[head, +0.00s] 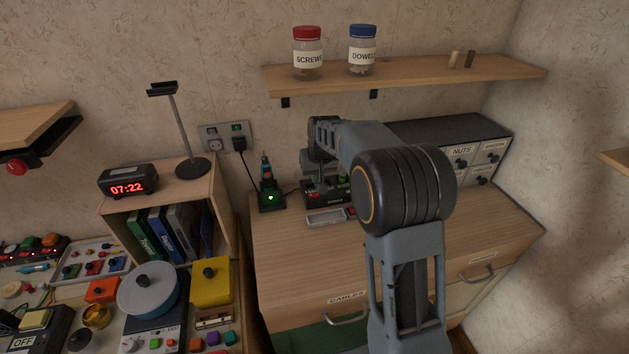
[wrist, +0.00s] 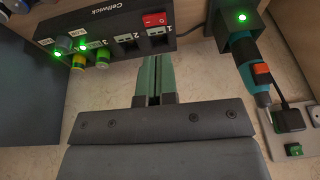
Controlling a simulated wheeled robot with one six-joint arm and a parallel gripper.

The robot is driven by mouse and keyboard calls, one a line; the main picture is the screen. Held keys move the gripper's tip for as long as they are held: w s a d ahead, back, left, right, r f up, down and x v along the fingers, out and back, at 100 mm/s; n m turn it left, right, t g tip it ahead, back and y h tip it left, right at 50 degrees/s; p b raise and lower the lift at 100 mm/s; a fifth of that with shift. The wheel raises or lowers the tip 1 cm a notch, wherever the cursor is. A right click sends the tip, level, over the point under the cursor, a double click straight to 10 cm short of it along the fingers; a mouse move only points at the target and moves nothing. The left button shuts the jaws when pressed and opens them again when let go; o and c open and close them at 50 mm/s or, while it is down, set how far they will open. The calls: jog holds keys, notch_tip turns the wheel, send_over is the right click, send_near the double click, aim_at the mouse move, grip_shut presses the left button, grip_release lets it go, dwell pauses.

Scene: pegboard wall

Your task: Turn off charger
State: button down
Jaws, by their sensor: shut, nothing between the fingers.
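The charger is a black box (head: 341,202) on the wooden cabinet below my wrist in the head view. In the wrist view the charger (wrist: 110,30) shows numbered bays, several green lights and a red switch (wrist: 155,20). Batteries with green and yellow parts (wrist: 90,55) sit in some bays; other bays look empty. My gripper (wrist: 157,58) is shut and empty. In the wrist view its fingertips appear just below the bay beside the red switch; I cannot tell whether they touch. In the head view my arm hides part of the charger.
A screwdriver (wrist: 254,70) stands in a dock (head: 271,198) with a green light, close beside the charger. A black plug (head: 239,146) is in the wall outlet (head: 214,144). A small tray (head: 326,217) lies in front, and drawers (head: 487,150) stand to the right.

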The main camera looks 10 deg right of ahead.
aim_at(312, 195)
jog(key=p+x, duration=0.1)
jog(key=x, duration=0.7)
jog(key=shift+f, duration=0.35)
